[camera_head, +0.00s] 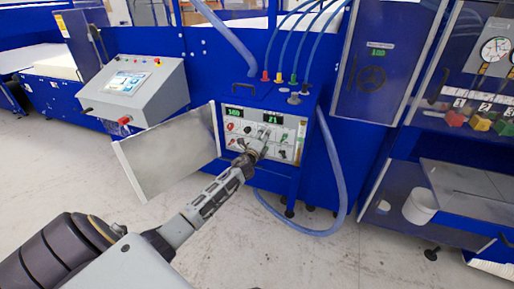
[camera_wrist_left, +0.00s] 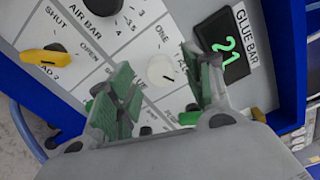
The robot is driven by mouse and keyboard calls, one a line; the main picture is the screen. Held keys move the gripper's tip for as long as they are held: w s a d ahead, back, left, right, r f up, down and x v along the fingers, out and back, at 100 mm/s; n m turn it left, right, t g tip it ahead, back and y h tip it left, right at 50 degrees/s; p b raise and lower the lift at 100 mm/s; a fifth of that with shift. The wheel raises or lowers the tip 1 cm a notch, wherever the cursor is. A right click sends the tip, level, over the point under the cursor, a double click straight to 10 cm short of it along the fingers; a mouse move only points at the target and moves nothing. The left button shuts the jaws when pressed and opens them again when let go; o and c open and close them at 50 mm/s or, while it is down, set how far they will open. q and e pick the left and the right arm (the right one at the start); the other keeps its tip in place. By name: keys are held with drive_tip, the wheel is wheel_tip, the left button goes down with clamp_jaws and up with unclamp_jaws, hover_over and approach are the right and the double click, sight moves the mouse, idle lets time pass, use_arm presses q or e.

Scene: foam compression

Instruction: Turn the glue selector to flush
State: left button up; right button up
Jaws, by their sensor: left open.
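The control panel (camera_head: 262,133) is on the blue cabinet, its lid open to the left. My left gripper (camera_head: 262,141) is in front of this panel in the head view. In the left wrist view my left gripper (camera_wrist_left: 158,68) is open, with green pads on its fingers. A pale round knob (camera_wrist_left: 161,71) with a small dark mark shows between the fingers, with no visible contact. The word ONE is printed near it; the rest of its label is hidden, so I cannot read its setting. My right gripper is not in view.
The green GLUE BAR display (camera_wrist_left: 226,44) reads 21, close to the right finger. A yellow knob (camera_wrist_left: 44,55) marked SHUT and OPEN sits at left. The open lid (camera_head: 168,154) stands left of my arm. A hose (camera_head: 335,190) hangs right of the cabinet.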

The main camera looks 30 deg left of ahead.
use_arm(q)
drive_tip(key=v, duration=1.1)
drive_tip(key=shift+s, duration=0.3)
idle(0.3)
drive_tip(key=shift+d+n, duration=0.15)
drive_tip(key=shift+n, duration=0.15)
idle(0.5)
